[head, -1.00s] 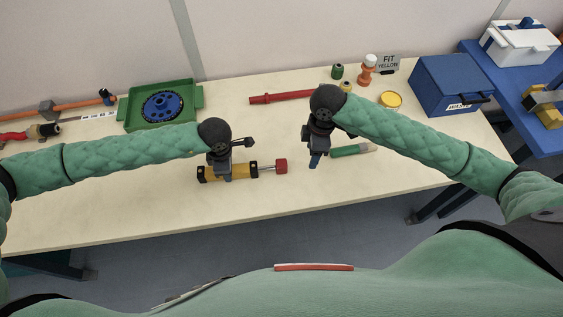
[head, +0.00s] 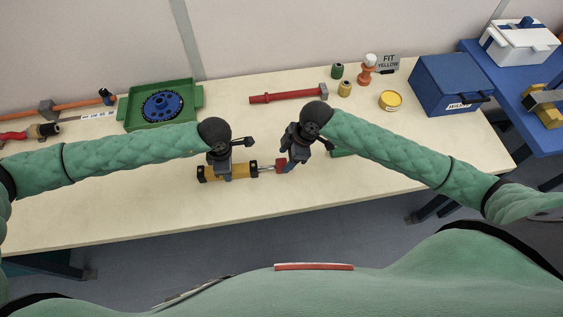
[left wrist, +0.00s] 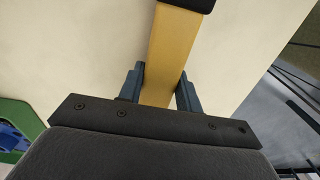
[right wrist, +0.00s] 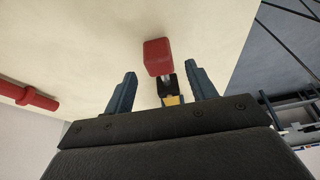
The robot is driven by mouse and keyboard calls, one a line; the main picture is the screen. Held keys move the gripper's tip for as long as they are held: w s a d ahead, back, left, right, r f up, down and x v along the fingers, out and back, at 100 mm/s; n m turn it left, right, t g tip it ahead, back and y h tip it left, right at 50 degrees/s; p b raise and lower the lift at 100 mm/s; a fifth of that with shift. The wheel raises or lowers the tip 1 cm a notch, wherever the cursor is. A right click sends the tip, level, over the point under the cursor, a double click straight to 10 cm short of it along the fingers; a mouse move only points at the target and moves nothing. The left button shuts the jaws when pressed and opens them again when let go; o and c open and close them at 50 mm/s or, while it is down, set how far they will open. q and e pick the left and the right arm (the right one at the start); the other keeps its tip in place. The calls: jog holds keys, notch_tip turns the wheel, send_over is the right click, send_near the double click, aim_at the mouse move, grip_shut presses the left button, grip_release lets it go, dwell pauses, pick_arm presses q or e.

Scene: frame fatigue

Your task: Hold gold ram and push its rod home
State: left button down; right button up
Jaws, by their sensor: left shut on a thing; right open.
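The gold ram (head: 240,172) lies on the table with black end caps and a silver rod (head: 265,168) sticking out to the right. A red block (head: 281,165) sits on the rod's end. My left gripper (head: 225,175) is shut on the gold body; the left wrist view shows the gold body (left wrist: 172,50) between the fingers. My right gripper (head: 288,167) is open at the red end. In the right wrist view the red block (right wrist: 158,56) shows ahead of and between the spread fingers, with the rod and a bit of gold body behind. I cannot tell if they touch.
A green tray with a blue disc (head: 195,103) is behind on the left. The front table is clear.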

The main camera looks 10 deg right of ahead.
aim_at(282, 162)
jog(key=shift+x, duration=2.1)
